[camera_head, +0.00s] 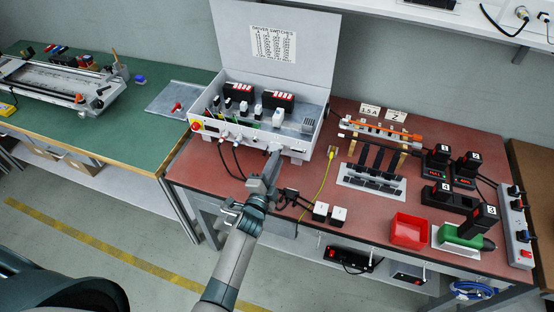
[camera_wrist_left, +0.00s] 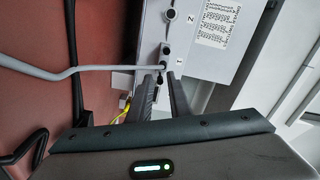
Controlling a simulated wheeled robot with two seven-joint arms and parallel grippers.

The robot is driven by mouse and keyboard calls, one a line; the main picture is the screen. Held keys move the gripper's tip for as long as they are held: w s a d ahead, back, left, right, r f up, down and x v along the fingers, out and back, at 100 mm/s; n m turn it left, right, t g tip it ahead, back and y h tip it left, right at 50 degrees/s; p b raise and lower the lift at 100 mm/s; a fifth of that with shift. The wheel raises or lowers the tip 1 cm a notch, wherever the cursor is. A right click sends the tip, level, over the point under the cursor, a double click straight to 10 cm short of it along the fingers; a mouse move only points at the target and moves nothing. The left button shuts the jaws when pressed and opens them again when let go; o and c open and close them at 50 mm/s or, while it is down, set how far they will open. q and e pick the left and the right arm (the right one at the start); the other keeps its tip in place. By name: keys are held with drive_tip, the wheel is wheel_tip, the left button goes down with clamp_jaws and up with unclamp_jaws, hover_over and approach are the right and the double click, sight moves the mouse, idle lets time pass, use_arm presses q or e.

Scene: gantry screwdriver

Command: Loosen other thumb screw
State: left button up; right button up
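The white control box (camera_head: 245,131) stands with its lid up on the red-brown table. My left gripper (camera_head: 272,160) is at its front face, where it hides the connector in the head view. In the left wrist view a grey cable (camera_wrist_left: 85,70) runs from the left into a small connector (camera_wrist_left: 163,66) on the panel. A dark thumb screw (camera_wrist_left: 165,50) shows at the connector's upper end. My left gripper (camera_wrist_left: 163,80) has its fingers apart, one on each side of the connector's lower end. The lower screw is mostly hidden; contact cannot be told. My right gripper is not in view.
A round socket (camera_wrist_left: 169,15) sits above the connector on the panel.

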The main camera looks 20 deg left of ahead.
use_arm(q)
drive_tip(key=m+b, duration=0.1)
drive_tip(key=m, duration=0.2)
drive_tip(key=shift+f+b, duration=0.2)
drive_tip(key=shift+b, duration=0.1)
drive_tip(key=m+b, duration=0.1)
drive_tip(key=m, duration=0.3)
drive_tip(key=shift+m+b, duration=0.45)
drive_tip(key=shift+m, duration=0.35)
drive_tip(key=shift+r+m, duration=0.2)
drive_tip(key=shift+m, duration=0.5)
clamp_jaws()
drive_tip(key=shift+n+p, duration=0.35)
drive_tip(key=shift+n, duration=1.95)
